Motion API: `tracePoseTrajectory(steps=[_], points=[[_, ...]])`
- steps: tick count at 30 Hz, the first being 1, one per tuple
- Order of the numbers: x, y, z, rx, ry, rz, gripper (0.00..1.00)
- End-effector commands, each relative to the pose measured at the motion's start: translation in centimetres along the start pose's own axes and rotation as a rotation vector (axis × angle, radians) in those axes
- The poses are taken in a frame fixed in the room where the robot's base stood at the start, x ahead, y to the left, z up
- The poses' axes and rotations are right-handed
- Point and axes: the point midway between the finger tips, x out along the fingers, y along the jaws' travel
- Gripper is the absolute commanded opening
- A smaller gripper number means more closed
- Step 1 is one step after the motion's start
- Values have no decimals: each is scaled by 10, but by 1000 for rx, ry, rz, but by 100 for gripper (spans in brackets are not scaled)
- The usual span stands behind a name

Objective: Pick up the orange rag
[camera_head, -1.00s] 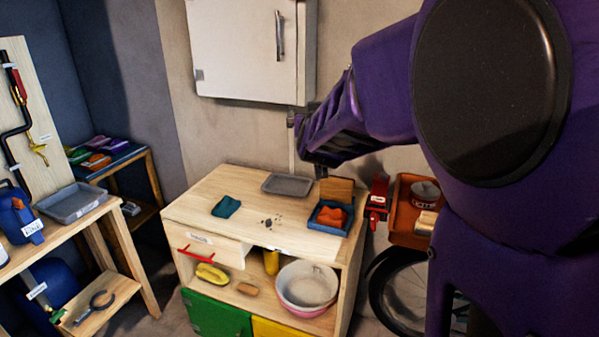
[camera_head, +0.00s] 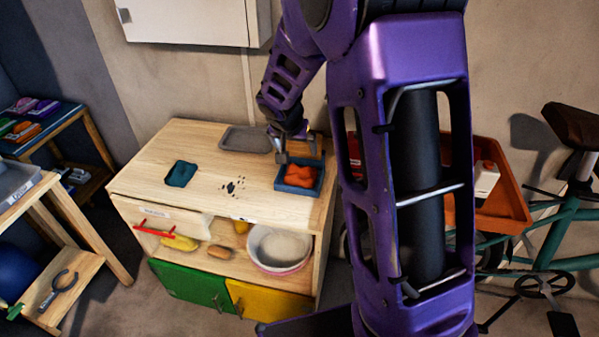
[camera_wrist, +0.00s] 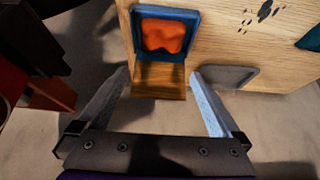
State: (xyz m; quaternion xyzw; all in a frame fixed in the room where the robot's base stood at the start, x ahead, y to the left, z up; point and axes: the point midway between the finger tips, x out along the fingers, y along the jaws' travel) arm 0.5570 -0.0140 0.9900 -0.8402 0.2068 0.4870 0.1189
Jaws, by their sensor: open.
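The orange rag (camera_head: 299,174) lies crumpled in a small blue tray (camera_head: 291,188) at the right end of the wooden cabinet top. In the wrist view the rag (camera_wrist: 162,36) sits within the blue tray (camera_wrist: 166,13), ahead of the fingers. My gripper (camera_head: 299,150) is at the back edge of the tray in the head view, above it. In the wrist view my gripper (camera_wrist: 160,85) has its fingers spread wide with nothing between them except the view of a wooden block or board (camera_wrist: 160,82) below. The gripper is apart from the rag.
A bowl (camera_head: 277,249) stands on the shelf below. An orange bin (camera_head: 508,190) and a bicycle (camera_head: 560,215) are at the right.

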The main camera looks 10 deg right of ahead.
Motion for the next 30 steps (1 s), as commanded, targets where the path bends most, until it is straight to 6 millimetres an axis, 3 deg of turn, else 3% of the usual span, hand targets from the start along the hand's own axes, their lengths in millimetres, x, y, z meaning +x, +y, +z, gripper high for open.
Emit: tracePoseTrajectory(steps=[3, 9, 17, 25, 30], points=[[29, 1, 2, 0, -4, 2, 100], [64, 0, 1, 0, -2, 0, 100], [82, -1, 0, 0, 0, -1, 100], [119, -3, 1, 0, -1, 0, 100], [129, -3, 1, 0, -1, -1, 100]])
